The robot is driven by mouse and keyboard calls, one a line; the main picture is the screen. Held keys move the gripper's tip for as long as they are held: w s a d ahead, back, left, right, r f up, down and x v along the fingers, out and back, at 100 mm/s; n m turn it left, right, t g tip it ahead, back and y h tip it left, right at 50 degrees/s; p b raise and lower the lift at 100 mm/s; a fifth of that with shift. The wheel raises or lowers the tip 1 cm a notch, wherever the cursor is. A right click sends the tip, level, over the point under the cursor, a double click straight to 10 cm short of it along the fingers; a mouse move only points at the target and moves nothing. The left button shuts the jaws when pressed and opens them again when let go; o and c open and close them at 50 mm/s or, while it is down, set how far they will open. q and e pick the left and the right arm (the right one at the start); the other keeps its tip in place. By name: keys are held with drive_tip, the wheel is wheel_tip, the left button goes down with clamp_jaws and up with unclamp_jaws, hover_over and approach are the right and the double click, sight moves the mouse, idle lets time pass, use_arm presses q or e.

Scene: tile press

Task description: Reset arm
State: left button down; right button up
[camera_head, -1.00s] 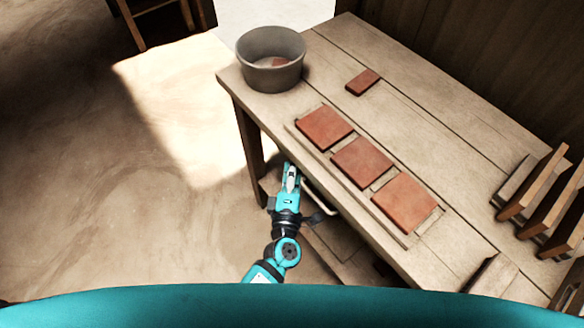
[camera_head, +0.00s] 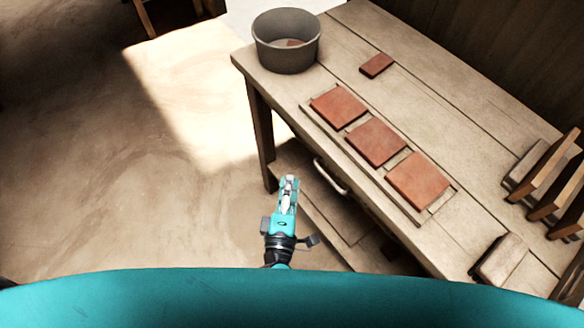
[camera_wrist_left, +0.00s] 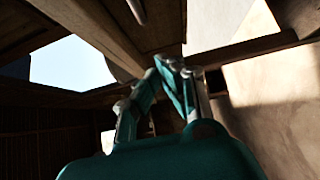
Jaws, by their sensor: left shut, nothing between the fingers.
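My left gripper (camera_head: 290,184) is in the head view, in front of the table's near-left side and below the level of its top. Its fingers are shut with nothing between them. In the left wrist view the gripper fingers (camera_wrist_left: 176,72) point up toward the underside of the table. The wooden table (camera_head: 330,55) fills the right of the head view. My right gripper is in neither view.
Three red tiles (camera_head: 375,142) lie in a row on a board near the table's front edge. A smaller red piece (camera_head: 376,65) lies behind them. A grey bucket (camera_head: 286,52) stands at the far-left corner. A drawer handle (camera_head: 331,177) sticks out beside my gripper. A wooden rack (camera_head: 548,165) stands at the right. Floor at left is clear.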

use_arm(q)
drive_tip(key=shift+s, duration=1.1)
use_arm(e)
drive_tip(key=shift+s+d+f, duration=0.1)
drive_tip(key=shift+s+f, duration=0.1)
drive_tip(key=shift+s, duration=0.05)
use_arm(q)
drive_tip(key=shift+a, duration=0.1)
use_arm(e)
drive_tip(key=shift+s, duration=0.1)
